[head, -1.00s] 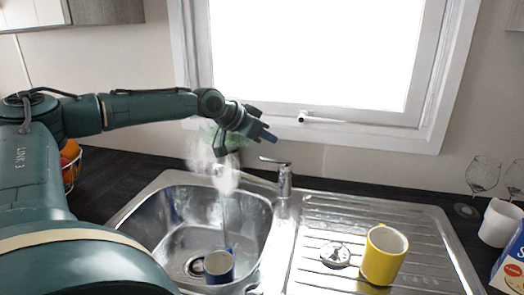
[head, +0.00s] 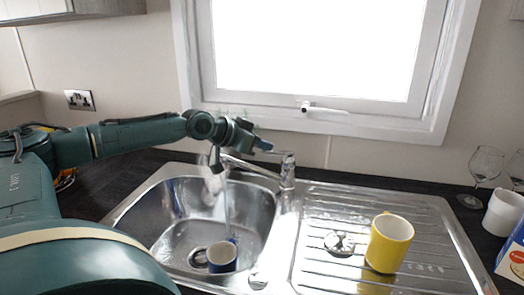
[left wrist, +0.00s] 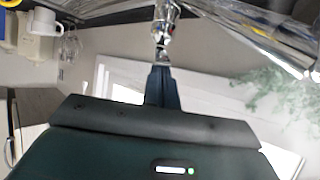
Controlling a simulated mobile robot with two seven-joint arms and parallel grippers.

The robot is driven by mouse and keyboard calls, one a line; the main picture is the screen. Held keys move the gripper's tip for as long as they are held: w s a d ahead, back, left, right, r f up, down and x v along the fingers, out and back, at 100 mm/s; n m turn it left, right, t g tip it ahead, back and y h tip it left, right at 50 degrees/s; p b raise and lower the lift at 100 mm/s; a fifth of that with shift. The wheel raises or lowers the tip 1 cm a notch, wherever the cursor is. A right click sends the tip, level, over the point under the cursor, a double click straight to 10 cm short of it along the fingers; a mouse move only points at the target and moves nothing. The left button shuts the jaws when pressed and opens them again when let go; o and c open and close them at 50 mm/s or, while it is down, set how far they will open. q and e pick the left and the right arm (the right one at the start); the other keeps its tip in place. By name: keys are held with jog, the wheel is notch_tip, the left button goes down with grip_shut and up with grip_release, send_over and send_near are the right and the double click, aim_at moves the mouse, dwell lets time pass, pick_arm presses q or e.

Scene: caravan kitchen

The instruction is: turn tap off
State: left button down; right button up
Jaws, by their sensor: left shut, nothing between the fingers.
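The chrome tap (head: 287,172) stands behind the steel sink, with its spout (head: 250,168) reaching left over the basin. A thin stream of water (head: 228,205) shows below the spout end. My left gripper (head: 266,147) is shut and empty, just left of the tap's top. In the left wrist view its fingertips (left wrist: 160,70) point at the chrome tap (left wrist: 163,30) and are very close to it; I cannot tell whether they touch. The tap's lever is not clear in the head view. My right gripper is not in view.
A blue and white mug (head: 222,257) is in the basin (head: 178,225). A yellow mug (head: 390,243) stands on the drainer (head: 325,205). A white mug (head: 502,213), wine glasses (head: 486,163) and a box (head: 513,262) are at the right. The window (head: 320,60) is behind.

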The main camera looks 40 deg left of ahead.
pick_arm(q)
jog(key=shift+s+a+f+t+b, duration=0.15)
jog(key=shift+s+f+t+b, duration=0.3)
jog(key=shift+f, duration=0.35)
jog(key=shift+s+f, duration=0.1)
jog(key=shift+f, duration=0.15)
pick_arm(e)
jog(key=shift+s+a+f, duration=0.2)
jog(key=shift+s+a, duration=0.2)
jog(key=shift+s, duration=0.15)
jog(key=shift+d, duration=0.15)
pick_arm(q)
jog(key=shift+r, duration=0.1)
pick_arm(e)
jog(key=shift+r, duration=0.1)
